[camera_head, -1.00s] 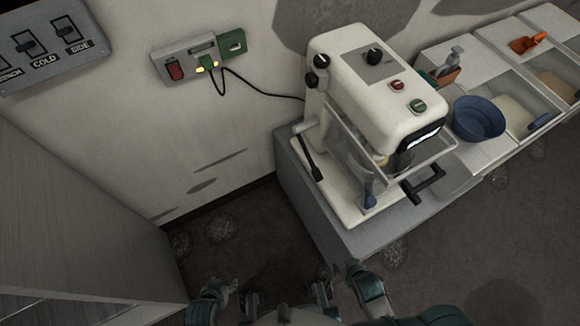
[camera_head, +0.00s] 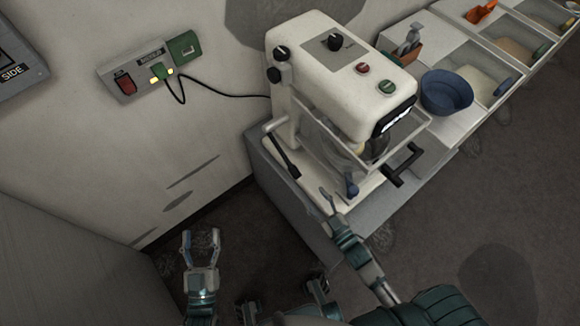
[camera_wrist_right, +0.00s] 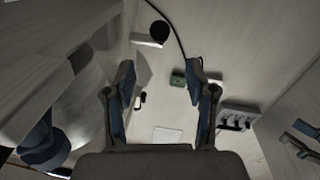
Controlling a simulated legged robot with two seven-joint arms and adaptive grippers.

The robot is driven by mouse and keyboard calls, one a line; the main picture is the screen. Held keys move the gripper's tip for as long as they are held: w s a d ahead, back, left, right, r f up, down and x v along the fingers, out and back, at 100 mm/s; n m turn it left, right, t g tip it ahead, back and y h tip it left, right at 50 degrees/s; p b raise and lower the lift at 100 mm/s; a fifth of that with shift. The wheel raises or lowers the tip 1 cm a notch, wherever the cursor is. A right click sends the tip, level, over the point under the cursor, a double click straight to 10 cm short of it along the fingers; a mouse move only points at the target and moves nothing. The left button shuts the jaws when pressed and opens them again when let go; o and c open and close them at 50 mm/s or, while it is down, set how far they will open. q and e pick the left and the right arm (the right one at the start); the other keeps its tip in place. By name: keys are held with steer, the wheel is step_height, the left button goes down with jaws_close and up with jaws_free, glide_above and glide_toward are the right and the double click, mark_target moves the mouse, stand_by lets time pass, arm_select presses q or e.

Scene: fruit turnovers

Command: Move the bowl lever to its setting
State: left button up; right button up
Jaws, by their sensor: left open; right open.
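The white mixer (camera_head: 340,75) stands on a grey counter. A black lever (camera_head: 285,157) slants down along the left side of its base; I take it for the bowl lever. My right gripper (camera_head: 328,197) is open and empty, to the right of and below the lever's lower end, by the front edge of the mixer's base. I see no contact with the lever. In the right wrist view the open fingers (camera_wrist_right: 161,80) have nothing between them. My left gripper (camera_head: 200,242) is open and empty, low at left, away from the mixer.
A clear guard surrounds the bowl. A blue bowl (camera_head: 447,92) and ingredient bins stand to the right. A wall socket panel (camera_head: 150,68) feeds the mixer's cable.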

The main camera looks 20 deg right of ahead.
mark_target(292, 169)
steer(key=b+x, duration=0.2)
steer(key=x, duration=1)
steer(key=shift+w+f, duration=0.2)
arm_select(q)
steer(key=s+r+n+t, duration=0.1)
steer(key=s+r+t, duration=0.2)
steer(key=r+t, duration=0.2)
steer(key=shift+a+r+t+h+b, duration=0.2)
steer(key=shift+r+t+h+b, duration=0.05)
steer(key=shift+t+h+b, duration=0.05)
arm_select(e)
steer(key=shift+w+a+r, duration=0.15)
steer(key=shift+w, duration=0.3)
arm_select(q)
steer(key=shift+s, duration=0.1)
arm_select(e)
jaws_close()
